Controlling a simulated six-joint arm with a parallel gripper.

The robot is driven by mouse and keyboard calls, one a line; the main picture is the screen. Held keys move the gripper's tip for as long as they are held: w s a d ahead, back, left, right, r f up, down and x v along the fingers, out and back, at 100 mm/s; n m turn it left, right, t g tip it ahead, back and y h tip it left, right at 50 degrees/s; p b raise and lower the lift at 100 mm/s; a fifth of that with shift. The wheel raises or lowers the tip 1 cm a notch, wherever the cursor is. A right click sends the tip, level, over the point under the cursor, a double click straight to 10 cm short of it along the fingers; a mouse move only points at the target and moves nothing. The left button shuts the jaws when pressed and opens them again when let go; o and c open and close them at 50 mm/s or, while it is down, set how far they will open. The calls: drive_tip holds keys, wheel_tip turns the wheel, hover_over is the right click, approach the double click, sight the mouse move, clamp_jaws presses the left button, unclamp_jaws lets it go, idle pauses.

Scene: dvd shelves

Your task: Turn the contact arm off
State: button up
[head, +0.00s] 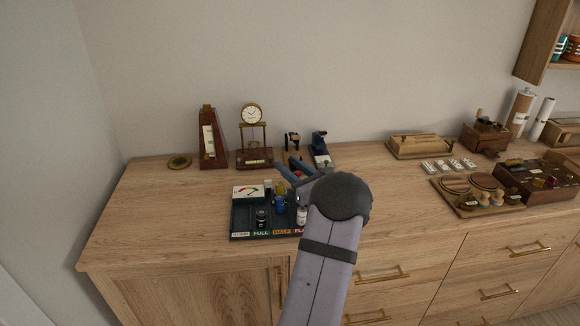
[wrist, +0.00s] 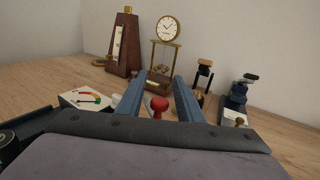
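My gripper (head: 287,167) is above the back part of a dark tester board (head: 238,222), its blue fingers pointing toward the wall. In the wrist view my gripper (wrist: 159,80) is open, with a clear gap between the fingers. A red knob (wrist: 158,104) shows between the fingers. I cannot tell whether it touches them, and its lower part is hidden by my gripper body. It may be the end of the contact arm, but no label shows this. The board carries a needle meter (head: 248,192), also in the wrist view (wrist: 85,99), and coloured labels along its front edge.
Behind are a metronome (head: 211,145), a clock (head: 251,115) and a dark blue device (head: 320,148). A wooden tray (head: 470,208) is at right.

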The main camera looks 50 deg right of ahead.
clamp_jaws()
drive_tip(key=h+b, duration=0.1)
drive_tip(key=m+g+h+b, duration=0.1)
drive_tip(key=b, duration=0.1)
drive_tip(key=shift+d+f+m+h+b, duration=0.25)
drive_tip(key=shift+d+m+h+b, duration=0.05)
drive_tip(key=shift+m+h+b, duration=0.1)
drive_tip(key=m+h+b, duration=0.1)
drive_tip(key=g+h+b, duration=0.1)
drive_tip(key=b, duration=0.1)
drive_tip(key=shift+s+d+m+g, duration=0.2)
drive_tip(key=shift+d+m+g, duration=0.1)
drive_tip(key=shift+m, duration=0.1)
drive_tip(key=shift+s+r+m+g+h+b, duration=0.2)
drive_tip(key=shift+m+g+h+b, duration=0.2)
drive_tip(key=shift+h+b, duration=0.3)
drive_tip(key=shift+r, duration=0.1)
unclamp_jaws()
drive_tip(key=shift+r, duration=0.1)
